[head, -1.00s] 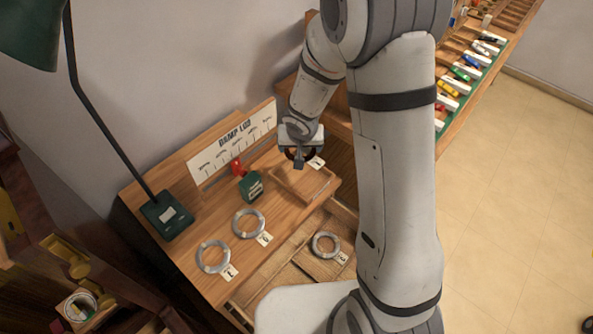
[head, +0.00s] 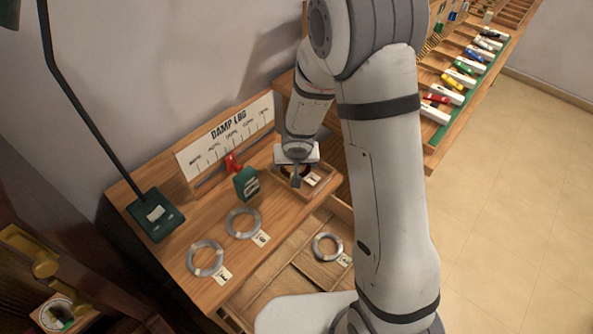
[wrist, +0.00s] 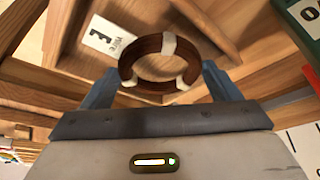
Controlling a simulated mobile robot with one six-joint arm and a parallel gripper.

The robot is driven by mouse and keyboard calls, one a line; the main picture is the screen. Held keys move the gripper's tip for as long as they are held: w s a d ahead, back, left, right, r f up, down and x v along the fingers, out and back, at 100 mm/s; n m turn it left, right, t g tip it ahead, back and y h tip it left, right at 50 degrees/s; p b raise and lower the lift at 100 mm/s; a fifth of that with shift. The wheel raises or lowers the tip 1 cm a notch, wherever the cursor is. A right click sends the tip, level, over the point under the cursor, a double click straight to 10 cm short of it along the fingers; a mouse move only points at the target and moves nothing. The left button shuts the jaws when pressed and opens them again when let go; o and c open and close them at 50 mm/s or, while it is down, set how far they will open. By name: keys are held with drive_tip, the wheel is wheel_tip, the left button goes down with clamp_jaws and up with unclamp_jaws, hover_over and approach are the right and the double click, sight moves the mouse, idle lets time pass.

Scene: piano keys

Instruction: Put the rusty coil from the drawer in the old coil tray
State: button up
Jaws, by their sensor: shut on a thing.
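My gripper (head: 296,182) is shut on the rusty coil, a brown ring (wrist: 152,86) with white ties, seen close up between the fingers (wrist: 158,85) in the wrist view. In the head view the coil is mostly hidden by the gripper, at the small wooden tray (head: 322,197) on the desk's right end. I cannot tell whether the coil touches the tray floor. The open drawer (head: 290,283) below holds a grey coil (head: 327,247).
Two grey tagged coils (head: 243,223) (head: 206,259) lie on the desk. A green block (head: 246,184) and a red piece (head: 233,163) stand left of the tray, before the DAMP LOG board (head: 226,137). A green lamp base (head: 155,216) stands at left.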

drive_tip(key=shift+f, duration=0.5)
drive_tip(key=shift+f+b, duration=0.2)
drive_tip(key=shift+b, duration=0.1)
drive_tip(key=o, duration=0.9)
drive_tip(key=shift+r, duration=0.1)
drive_tip(key=shift+o, duration=0.2)
drive_tip(key=shift+r, duration=0.1)
